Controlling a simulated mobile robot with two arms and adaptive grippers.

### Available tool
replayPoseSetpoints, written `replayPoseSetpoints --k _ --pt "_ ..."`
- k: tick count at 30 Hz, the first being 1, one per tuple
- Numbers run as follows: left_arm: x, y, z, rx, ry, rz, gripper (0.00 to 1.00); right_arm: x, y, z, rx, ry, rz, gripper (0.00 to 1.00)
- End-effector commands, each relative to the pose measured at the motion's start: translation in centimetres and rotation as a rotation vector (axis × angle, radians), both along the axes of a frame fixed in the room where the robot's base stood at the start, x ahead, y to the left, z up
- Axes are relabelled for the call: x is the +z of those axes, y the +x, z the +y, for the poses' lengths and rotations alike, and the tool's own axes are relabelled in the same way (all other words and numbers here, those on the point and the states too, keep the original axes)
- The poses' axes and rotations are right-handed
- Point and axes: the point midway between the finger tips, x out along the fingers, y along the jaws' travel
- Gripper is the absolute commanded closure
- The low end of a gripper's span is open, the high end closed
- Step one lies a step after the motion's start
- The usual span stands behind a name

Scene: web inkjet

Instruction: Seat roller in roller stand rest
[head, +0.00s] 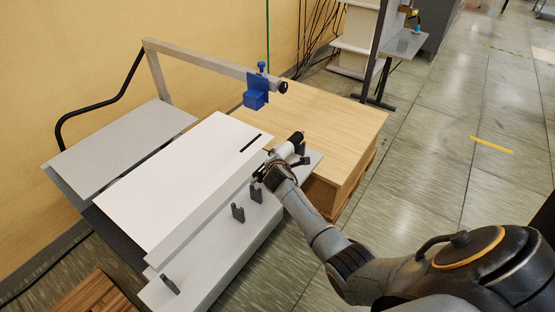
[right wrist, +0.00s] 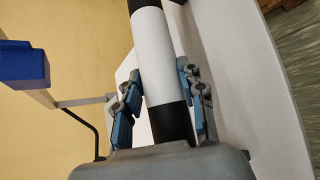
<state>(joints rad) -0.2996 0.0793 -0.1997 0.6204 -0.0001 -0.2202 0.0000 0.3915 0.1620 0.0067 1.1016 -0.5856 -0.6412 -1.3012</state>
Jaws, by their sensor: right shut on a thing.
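The roller (head: 284,151) is a white cylinder with black ends. It also shows in the right wrist view (right wrist: 158,52), running up between the fingers. My right gripper (head: 272,166) is shut on the roller near its black near end; its blue fingers (right wrist: 160,80) lie on both sides of it. The roller is over the right end of the grey machine ledge. Dark upright rests stand on the ledge: one at its front left (head: 170,285), one in the middle (head: 238,213), one close to my gripper (head: 256,193). Whether the roller touches any rest is hidden.
A white flat bed (head: 175,180) lies behind the ledge (head: 215,255). A grey gantry beam (head: 205,64) carries a blue head (head: 256,95) above. A wooden box (head: 335,125) stands to the right. A brown wooden thing (head: 98,295) is at the bottom left. Open tiled floor lies right.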

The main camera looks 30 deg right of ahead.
Motion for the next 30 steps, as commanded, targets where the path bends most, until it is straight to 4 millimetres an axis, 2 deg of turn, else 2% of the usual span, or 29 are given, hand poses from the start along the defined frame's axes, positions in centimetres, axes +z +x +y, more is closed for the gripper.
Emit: replayPoseSetpoints --k 14,30 --pt "0.3 0.0 0.1 0.0 0.001 0.0 0.6 0.2 0.1 -0.1 0.001 -0.002 -0.005 1.0" --pt "-0.6 0.0 0.1 -0.001 0.001 0.001 0.6 -0.9 0.1 -0.1 0.002 -0.003 -0.004 1.0"
